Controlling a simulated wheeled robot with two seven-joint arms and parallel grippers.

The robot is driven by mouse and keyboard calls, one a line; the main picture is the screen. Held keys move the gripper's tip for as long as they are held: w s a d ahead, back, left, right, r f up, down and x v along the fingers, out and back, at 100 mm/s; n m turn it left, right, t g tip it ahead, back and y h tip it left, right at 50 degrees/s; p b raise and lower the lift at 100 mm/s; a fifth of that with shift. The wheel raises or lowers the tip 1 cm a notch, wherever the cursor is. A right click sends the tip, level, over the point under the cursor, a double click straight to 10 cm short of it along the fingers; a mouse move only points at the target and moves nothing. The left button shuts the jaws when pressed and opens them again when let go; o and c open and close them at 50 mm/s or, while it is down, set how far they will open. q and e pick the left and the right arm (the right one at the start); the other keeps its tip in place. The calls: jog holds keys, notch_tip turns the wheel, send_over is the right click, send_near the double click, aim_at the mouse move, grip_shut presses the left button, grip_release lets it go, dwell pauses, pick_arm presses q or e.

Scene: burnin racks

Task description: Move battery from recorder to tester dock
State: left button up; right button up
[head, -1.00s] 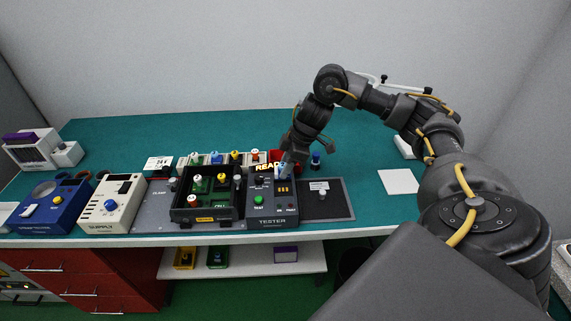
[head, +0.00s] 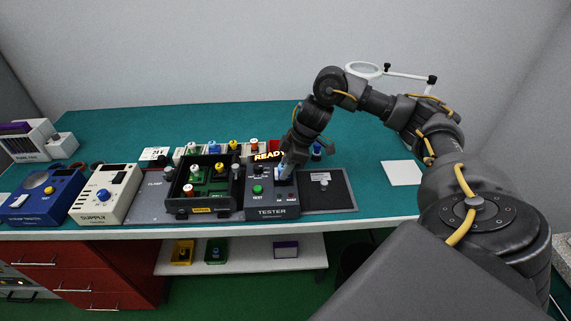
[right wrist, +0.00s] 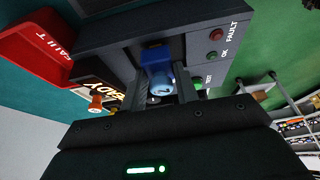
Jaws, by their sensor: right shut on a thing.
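The tester (head: 272,206) is a dark grey box with a green button and a lit READY sign (head: 268,156). My right gripper (head: 287,168) reaches down onto its top. In the right wrist view, my right gripper's fingers (right wrist: 158,82) are shut on a small blue cylinder-like piece, apparently the battery (right wrist: 157,66), at a recess in the tester's face. I cannot tell how deep it sits. In the head view the battery is mostly hidden by the gripper. I cannot tell which device is the recorder. My left gripper is out of view.
A black tray (head: 204,212) with colored-knob boards stands left of the tester, and a dark mat (head: 330,190) lies right. The cream supply box (head: 104,196) and a blue device (head: 45,198) stand farther left.

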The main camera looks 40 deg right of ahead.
jog(key=shift+r+p, duration=0.1)
jog(key=shift+p, duration=0.7)
dwell(0.9)
jog(key=shift+f, duration=0.4)
dwell(0.7)
jog(key=shift+f+p, duration=0.15)
jog(key=shift+p, duration=0.3)
dwell(0.3)
jog(key=o, duration=1.1)
notch_tip(320, 180, up, 5)
jog(key=p, duration=0.5)
jog(key=shift+p, duration=0.3)
